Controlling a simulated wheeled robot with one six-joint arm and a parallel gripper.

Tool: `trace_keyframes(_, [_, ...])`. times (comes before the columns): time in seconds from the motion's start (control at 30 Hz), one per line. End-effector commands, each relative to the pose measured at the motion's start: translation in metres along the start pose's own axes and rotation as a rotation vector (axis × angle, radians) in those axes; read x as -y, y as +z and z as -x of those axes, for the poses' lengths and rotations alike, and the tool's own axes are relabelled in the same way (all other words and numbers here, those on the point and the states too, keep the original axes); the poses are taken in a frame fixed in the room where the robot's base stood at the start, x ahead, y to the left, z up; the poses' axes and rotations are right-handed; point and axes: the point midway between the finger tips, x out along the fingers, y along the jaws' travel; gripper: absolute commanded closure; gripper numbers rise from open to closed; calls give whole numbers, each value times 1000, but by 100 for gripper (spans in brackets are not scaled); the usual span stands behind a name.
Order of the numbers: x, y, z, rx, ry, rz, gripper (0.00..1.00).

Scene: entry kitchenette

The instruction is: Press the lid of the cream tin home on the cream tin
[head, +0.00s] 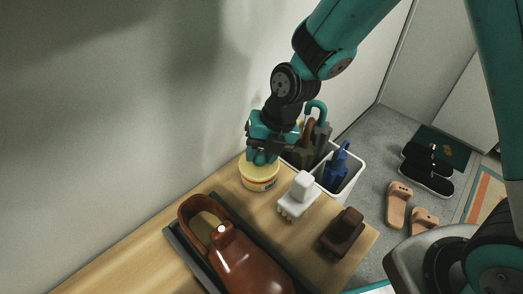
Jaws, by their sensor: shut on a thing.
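The cream tin (260,184), a short round pale-yellow tin with a darker band, stands upright on the wooden bench top near the wall. Its lid (249,167) is the pale-yellow disc at the top, over the tin. Whether the lid sits level or leaves a gap cannot be told at this size. My gripper (262,158) points down from above and is shut on the lid. The fingers hide the lid's middle and far side.
A white brush (298,195) stands close right of the tin, with a dark brown brush (342,232) beyond. A brown shoe (225,245) lies in a dark tray (178,241) in front. Sandals (398,203) lie on the floor.

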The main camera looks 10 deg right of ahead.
Motion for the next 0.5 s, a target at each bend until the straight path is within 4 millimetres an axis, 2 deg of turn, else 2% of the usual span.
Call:
trace_keyframes(0.43, [4, 0, -11, 0, 0, 0, 88])
trace_keyframes(0.47, [4, 0, -11, 0, 0, 0, 61])
trace_keyframes(0.5, [4, 0, -10, 0, 0, 0, 52])
